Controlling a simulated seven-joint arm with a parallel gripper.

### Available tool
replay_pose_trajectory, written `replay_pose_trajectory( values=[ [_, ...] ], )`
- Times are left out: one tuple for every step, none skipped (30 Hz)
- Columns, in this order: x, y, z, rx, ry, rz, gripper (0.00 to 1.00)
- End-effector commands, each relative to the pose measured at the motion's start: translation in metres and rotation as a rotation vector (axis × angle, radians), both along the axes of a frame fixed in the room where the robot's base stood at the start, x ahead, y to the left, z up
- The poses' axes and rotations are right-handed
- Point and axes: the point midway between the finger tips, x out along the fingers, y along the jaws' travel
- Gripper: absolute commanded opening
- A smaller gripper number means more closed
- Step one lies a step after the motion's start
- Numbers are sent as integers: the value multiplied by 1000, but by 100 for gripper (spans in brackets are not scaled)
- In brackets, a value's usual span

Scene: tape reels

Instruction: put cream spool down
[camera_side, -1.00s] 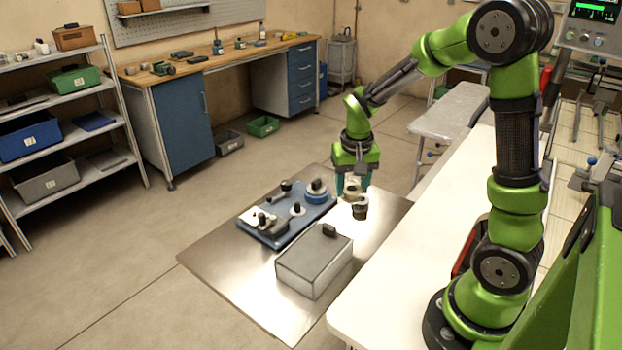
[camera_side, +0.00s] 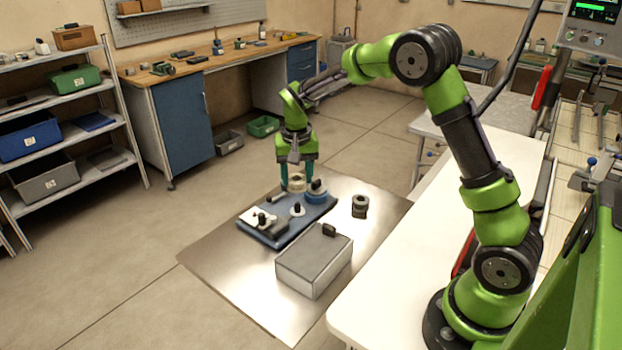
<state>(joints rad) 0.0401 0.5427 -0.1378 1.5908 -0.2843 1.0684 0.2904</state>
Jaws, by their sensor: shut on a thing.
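My gripper (camera_side: 297,177) is shut on the cream spool (camera_side: 297,183). It holds the spool over the back part of the blue tray (camera_side: 322,209), just left of the blue reel (camera_side: 316,193). I cannot tell whether the spool touches the tray or hangs a little above it. The fingers hide part of the spool.
The tray also carries a cream plate with dark knobs (camera_side: 262,219) and a small white reel with a dark knob (camera_side: 297,209). A grey box with a black handle (camera_side: 314,262) stands in front. A dark reel (camera_side: 360,206) stands right of the tray on the metal sheet (camera_side: 378,226).

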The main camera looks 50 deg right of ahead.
Motion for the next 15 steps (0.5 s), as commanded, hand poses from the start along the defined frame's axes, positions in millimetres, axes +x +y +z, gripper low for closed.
replay_pose_trajectory(
  values=[
    [0, 0, -5, 0, 1, 0, 23],
    [-1, 0, -9, 1, 2, 0, 23],
    [-1, 0, -15, 1, 2, 1, 23],
    [-1, 0, -20, 2, 4, 0, 23],
    [-1, 0, -25, 1, 3, 0, 23],
    [-1, 0, -30, 1, 3, 0, 23],
    [-1, 0, -33, 1, 2, 0, 23],
    [0, 0, -36, 0, 1, 1, 23],
    [0, 0, -38, 1, 1, 1, 23],
    [0, 0, -38, 0, 0, 0, 23],
    [0, 0, -39, 1, -1, 0, 23],
    [0, 0, -38, 0, -1, 0, 23],
    [0, 0, -38, 0, -1, 0, 23],
    [0, 0, -38, 0, -1, 0, 23],
    [0, 0, -38, 0, -1, 0, 23]
  ],
)
